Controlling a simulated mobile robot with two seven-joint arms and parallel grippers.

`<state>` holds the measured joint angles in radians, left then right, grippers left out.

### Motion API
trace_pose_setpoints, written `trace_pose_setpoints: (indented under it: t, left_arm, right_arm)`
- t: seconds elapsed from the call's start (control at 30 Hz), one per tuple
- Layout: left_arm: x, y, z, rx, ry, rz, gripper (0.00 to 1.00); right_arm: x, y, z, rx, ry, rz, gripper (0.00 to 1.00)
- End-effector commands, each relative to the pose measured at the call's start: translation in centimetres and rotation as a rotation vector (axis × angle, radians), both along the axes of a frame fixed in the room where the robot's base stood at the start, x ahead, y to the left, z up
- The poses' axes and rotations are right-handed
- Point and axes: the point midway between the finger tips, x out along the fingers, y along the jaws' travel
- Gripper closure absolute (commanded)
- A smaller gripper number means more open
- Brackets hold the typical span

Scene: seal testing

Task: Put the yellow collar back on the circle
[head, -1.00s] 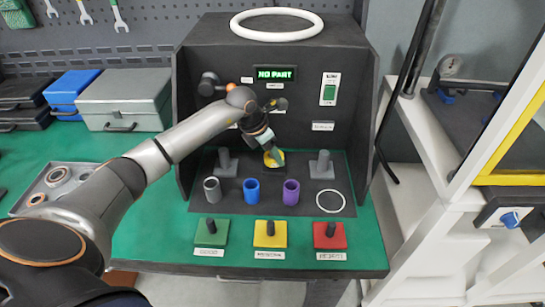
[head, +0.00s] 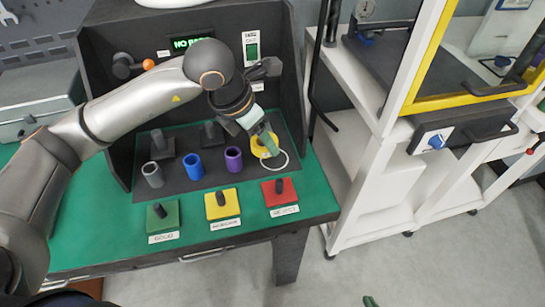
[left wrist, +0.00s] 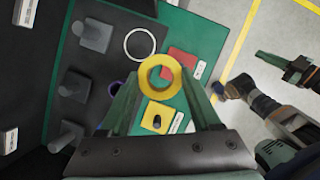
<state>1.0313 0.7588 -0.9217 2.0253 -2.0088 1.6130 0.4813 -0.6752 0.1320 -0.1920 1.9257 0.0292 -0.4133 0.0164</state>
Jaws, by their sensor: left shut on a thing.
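The yellow collar (head: 264,147) is a ring held between the green fingers of my left gripper (head: 266,140). In the left wrist view the collar (left wrist: 147,80) sits between both fingertips, its hole facing the camera. The circle (head: 284,164) is a thin white ring marked on the dark mat. In the head view the collar overlaps the circle's upper left; its height above the mat is unclear.
Grey, blue and purple (head: 233,158) cups stand left of the circle. Dark posts (head: 161,145) stand behind them; one is hidden by my arm. Green, yellow and red (head: 280,190) button blocks line the front. The dark housing (head: 118,108) encloses the mat's back and sides.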

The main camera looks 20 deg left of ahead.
Motion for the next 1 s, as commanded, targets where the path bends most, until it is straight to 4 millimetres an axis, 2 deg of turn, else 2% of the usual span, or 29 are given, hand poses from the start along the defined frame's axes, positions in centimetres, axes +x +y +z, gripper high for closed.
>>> trace_pose_setpoints:
  t: [0.03, 0.1, 0.2, 0.33, 0.73, 0.83, 1.0]
  left_arm:
    - [-1.3, -1.2, 0.1, 0.003, -0.003, -0.022, 1.0]
    - [-2.9, -2.3, 0.1, 0.004, 0.001, -0.04, 1.0]
    - [-4.4, -3.2, 0.0, 0.006, 0.007, -0.054, 1.0]
    - [-4.4, -3.4, -0.4, 0.007, 0.012, -0.057, 1.0]
    - [3.8, -1.0, -4.1, 0.006, 0.013, -0.054, 1.0]
    - [5.3, -0.5, -6.4, 0.009, 0.016, -0.056, 1.0]
    - [7.2, -0.1, -8.7, 0.006, 0.011, -0.059, 1.0]
  right_arm:
    - [0.1, 0.1, 0.0, 0.001, -0.002, 0.001, 1.0]
    - [0.1, 0.1, 0.1, 0.002, -0.003, 0.001, 1.0]
    - [0.2, 0.1, 0.1, 0.003, -0.006, 0.001, 1.0]
    - [0.3, 0.2, 0.3, 0.003, -0.007, 0.002, 1.0]
    - [0.2, -0.3, 1.0, -0.003, -0.012, -0.005, 1.0]
    - [0.0, -0.4, 0.9, -0.004, -0.008, -0.006, 1.0]
    - [-0.1, -0.4, 0.9, -0.005, -0.006, -0.007, 1.0]
